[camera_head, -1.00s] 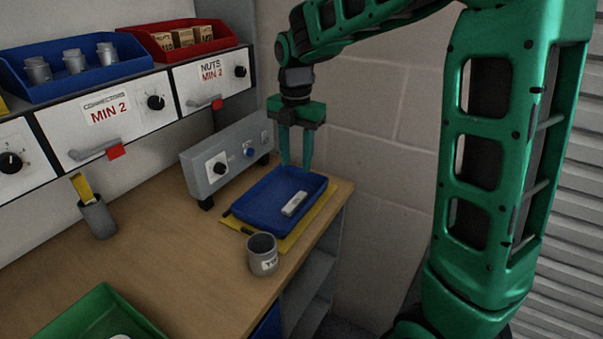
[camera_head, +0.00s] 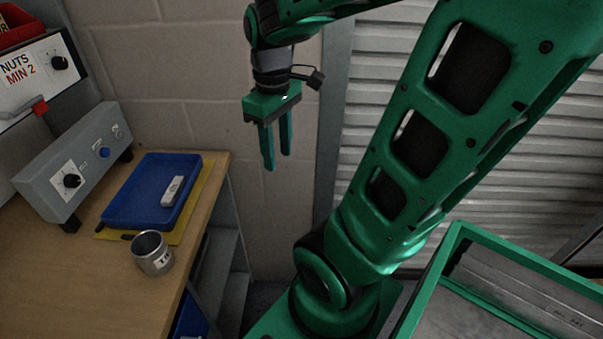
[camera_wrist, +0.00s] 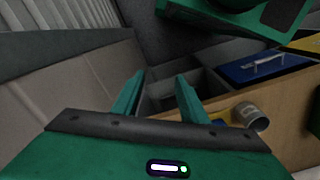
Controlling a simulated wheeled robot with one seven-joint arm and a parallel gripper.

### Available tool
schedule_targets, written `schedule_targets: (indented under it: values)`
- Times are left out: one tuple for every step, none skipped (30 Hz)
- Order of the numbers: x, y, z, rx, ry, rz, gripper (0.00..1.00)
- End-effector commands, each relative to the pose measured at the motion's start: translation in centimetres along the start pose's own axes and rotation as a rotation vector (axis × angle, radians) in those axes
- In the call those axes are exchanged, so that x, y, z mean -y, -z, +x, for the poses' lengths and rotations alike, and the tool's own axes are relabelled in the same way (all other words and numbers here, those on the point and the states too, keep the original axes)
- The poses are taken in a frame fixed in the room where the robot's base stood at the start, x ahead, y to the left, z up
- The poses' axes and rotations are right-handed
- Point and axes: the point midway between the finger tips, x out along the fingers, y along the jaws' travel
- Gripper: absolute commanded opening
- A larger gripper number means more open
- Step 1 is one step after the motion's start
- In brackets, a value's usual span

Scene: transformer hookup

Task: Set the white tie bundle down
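The white tie bundle (camera_head: 173,190) lies in the blue tray (camera_head: 128,207) on the right end of the wooden bench. The bundle also shows in the wrist view (camera_wrist: 268,61), inside the tray. My gripper (camera_head: 277,166) hangs in the air to the right of the bench, apart from the tray and bundle. Its two green fingers point down with a gap between them and nothing in it. The wrist view shows the same parted, empty fingers (camera_wrist: 158,98).
The tray rests on a yellow mat (camera_head: 207,181). A metal cup (camera_head: 153,256) stands in front of it and a grey control box (camera_head: 72,165) behind it. Open shelves (camera_head: 215,265) lie under the bench end. A green-rimmed bin (camera_head: 424,290) is at the lower right.

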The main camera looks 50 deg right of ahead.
Motion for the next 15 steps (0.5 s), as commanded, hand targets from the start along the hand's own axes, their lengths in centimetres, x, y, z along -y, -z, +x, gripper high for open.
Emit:
schedule_targets:
  values:
    - [-0.1, -1.9, 0.4, -0.003, 0.004, 0.134, 0.39]
    - [-0.2, -2.9, 0.7, -0.002, 0.006, 0.213, 0.39]
    - [-0.2, -4.0, 1.1, -0.001, 0.009, 0.310, 0.39]
    - [-0.2, -4.8, 1.3, -0.001, 0.011, 0.376, 0.39]
    - [-0.2, -5.4, 1.6, 0.000, 0.012, 0.435, 0.39]
    - [-0.2, -6.2, 1.8, 0.001, 0.015, 0.503, 0.39]
    - [-0.1, -6.7, 2.0, 0.001, 0.016, 0.547, 0.39]
    - [-0.1, -7.1, 2.2, 0.003, 0.017, 0.584, 0.39]
    - [-0.1, -7.5, 2.3, 0.003, 0.018, 0.624, 0.39]
    - [0.7, -7.7, 2.4, 0.003, 0.019, 0.646, 0.39]
    - [1.1, -7.8, 2.5, 0.003, 0.019, 0.661, 0.39]
    - [1.3, -7.9, 2.6, 0.004, 0.020, 0.675, 0.39]
    - [1.3, -8.0, 2.6, 0.004, 0.020, 0.681, 0.39]
    - [1.3, -8.0, 2.6, 0.004, 0.020, 0.684, 0.39]
    - [1.3, -8.0, 2.6, 0.004, 0.020, 0.686, 0.39]
